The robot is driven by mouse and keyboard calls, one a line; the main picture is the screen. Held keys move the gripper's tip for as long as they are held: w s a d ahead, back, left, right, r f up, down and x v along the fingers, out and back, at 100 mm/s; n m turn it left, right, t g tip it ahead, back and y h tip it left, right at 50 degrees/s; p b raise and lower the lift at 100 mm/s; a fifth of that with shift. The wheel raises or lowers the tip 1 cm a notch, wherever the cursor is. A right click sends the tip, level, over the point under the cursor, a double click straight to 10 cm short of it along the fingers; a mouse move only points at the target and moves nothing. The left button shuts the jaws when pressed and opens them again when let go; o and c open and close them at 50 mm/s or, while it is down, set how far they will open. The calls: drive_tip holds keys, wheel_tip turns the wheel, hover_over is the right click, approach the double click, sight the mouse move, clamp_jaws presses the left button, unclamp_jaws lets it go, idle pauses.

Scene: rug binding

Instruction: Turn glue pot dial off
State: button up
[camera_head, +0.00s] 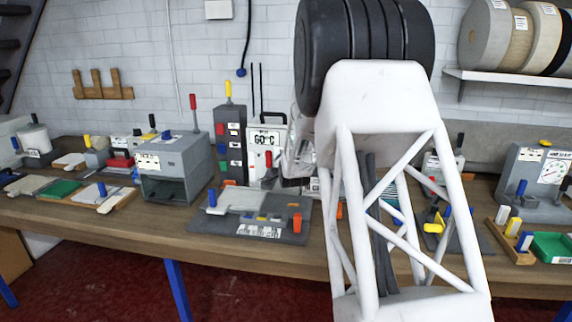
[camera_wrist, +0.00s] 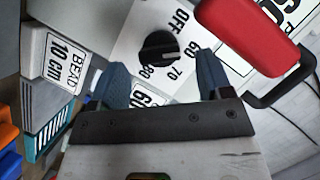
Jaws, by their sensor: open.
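The glue pot dial (camera_wrist: 158,50) is a round black knob on a white plate in the wrist view. The plate carries the marks OFF, 60, 70 and 80; OFF is at the top right of the knob. I cannot tell for sure which mark the knob points at. My gripper (camera_wrist: 164,78) is open, its two blue fingers apart with the knob between and just beyond them; contact is not clear. In the head view my arm covers the dial, and a white panel reading 60°C (camera_head: 264,141) stands just left of my wrist.
A red handle (camera_wrist: 240,28) on a black bracket is close to the right finger in the wrist view. A BEAD 10 cm block (camera_wrist: 62,58) is at the left. On the bench are a grey box (camera_head: 172,165) and a grey mat with a jig (camera_head: 215,226).

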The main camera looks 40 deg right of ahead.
drive_tip(key=shift+x, duration=1)
drive_tip(key=c, duration=0.9)
drive_tip(key=shift+n+g, duration=0.3)
drive_tip(key=shift+n, duration=0.2)
drive_tip(key=o, duration=0.9)
